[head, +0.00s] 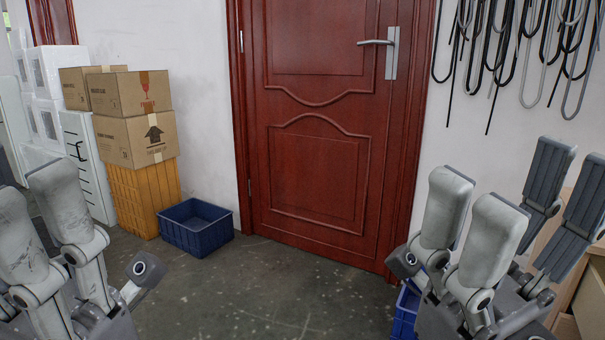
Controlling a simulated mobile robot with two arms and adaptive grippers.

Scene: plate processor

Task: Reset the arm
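My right gripper (512,188) is at the lower right of the head view, pointing upward. Its pale grey fingers stand apart from its dark finger pads, with an empty gap between them. My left gripper (35,195) is at the lower left, also pointing upward. Its pale, scuffed fingers show, but its far side is cut off by the picture's edge, so its opening cannot be judged. Nothing held is visible in either gripper.
A closed red door (320,150) stands ahead. A blue crate (197,238) sits on the floor by cardboard boxes (135,140) on an orange crate (145,200). Another blue bin (405,312) is partly behind my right gripper. The middle floor is clear.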

